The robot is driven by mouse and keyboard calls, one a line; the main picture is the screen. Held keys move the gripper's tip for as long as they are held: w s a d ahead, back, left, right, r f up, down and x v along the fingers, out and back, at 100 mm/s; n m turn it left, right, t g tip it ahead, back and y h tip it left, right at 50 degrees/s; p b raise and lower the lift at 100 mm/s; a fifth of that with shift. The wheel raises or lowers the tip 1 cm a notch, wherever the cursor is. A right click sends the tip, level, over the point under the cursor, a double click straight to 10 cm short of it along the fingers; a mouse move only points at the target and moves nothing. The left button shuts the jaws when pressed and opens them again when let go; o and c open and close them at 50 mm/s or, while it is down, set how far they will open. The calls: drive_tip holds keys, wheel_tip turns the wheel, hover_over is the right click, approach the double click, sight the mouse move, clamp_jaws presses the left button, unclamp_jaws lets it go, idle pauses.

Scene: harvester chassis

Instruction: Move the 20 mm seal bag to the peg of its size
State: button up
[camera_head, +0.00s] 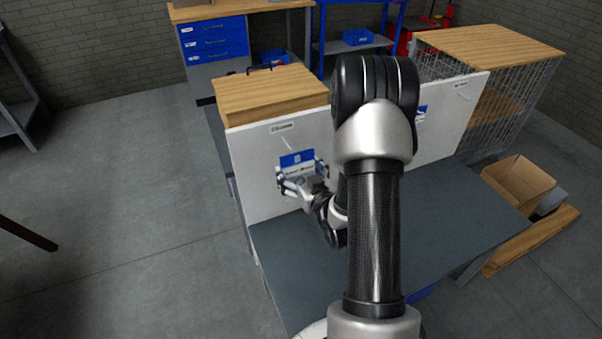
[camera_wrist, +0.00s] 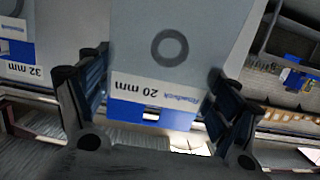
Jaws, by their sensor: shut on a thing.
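The 20 mm seal bag (camera_wrist: 185,60) shows upside down in the wrist view, with a ring on its pale face and a blue and white label reading 20 mm. My gripper (camera_wrist: 157,75) is shut on it, one finger at each side. In the head view, my gripper (camera_head: 303,176) is in front of the left part of the white board (camera_head: 252,190), and the bag's blue label (camera_head: 296,159) shows there. A small tag (camera_head: 282,127) is on the board above it. I cannot tell whether the bag hangs on a peg.
A bag labelled 32 mm (camera_wrist: 20,55) is at the left of the wrist view. Another blue-marked bag (camera_head: 421,113) is on the board, right of my arm. A grey tabletop (camera_head: 455,205) lies before the board. An open carton (camera_head: 520,183) stands at the right.

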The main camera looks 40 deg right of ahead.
drive_tip(key=shift+b+x, duration=0.3)
drive_tip(key=shift+x, duration=3.55)
drive_tip(key=o, duration=0.9)
drive_tip(key=v, duration=1.2)
